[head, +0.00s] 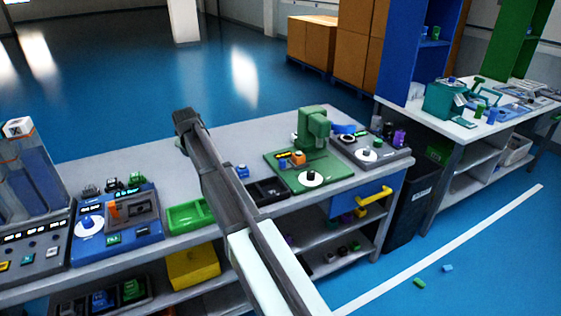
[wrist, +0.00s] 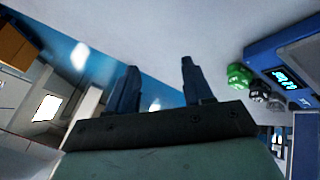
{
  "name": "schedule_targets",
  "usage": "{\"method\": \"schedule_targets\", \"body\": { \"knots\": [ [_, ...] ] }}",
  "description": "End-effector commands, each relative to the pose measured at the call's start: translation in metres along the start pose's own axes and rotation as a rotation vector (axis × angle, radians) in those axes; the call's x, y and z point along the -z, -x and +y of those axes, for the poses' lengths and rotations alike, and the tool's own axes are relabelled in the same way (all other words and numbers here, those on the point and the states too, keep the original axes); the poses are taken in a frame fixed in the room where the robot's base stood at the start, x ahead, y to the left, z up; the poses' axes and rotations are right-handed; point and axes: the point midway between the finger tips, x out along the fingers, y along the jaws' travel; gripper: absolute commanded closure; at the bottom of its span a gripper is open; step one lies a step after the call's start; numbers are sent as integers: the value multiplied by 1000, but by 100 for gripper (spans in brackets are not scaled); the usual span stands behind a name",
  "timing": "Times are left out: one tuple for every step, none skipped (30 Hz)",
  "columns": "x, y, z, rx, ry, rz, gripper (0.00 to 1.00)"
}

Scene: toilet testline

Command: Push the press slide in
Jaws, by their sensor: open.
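The green press (head: 313,125) stands on a green base plate (head: 315,180) on the bench, right of my arm in the head view. An orange block (head: 298,158) and a small blue part (head: 282,164) sit at the press's front left; I cannot tell which part is the slide. My gripper (wrist: 158,63) is open and empty in the wrist view, apart from everything seen there.
A blue station (head: 118,215) stands left of my arm; its display also shows in the wrist view (wrist: 285,75). A green tray (head: 190,215) and a black tray (head: 266,190) flank my arm. A grey station (head: 368,150) is right of the press. A yellow handle (head: 374,198) sticks out in front.

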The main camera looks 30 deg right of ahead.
Motion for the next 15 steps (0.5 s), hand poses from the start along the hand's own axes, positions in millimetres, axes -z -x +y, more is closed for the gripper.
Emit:
{"method": "schedule_targets", "body": {
  "knots": [
    [-21, 2, 20, 5, -46, -19, 49],
    [-32, 3, 29, 10, -72, -29, 49],
    [-46, 4, 42, 18, -108, -42, 49],
    [-58, 6, 51, 23, -135, -53, 49],
    [-69, 7, 60, 28, -161, -62, 49],
    [-84, 9, 71, 36, -195, -75, 49],
    [-95, 11, 80, 41, -222, -85, 49],
    [-106, 13, 88, 47, -249, -94, 49],
    [-121, 16, 98, 54, -283, -105, 49],
    [-133, 18, 106, 59, -309, -114, 49],
    [-144, 21, 114, 65, -336, -123, 49],
    [-159, 25, 124, 71, -371, -133, 49],
    [-171, 28, 131, 77, -397, -142, 49],
    [-182, 31, 137, 82, -422, -148, 49],
    [-197, 35, 146, 89, -457, -158, 49]
  ]
}}
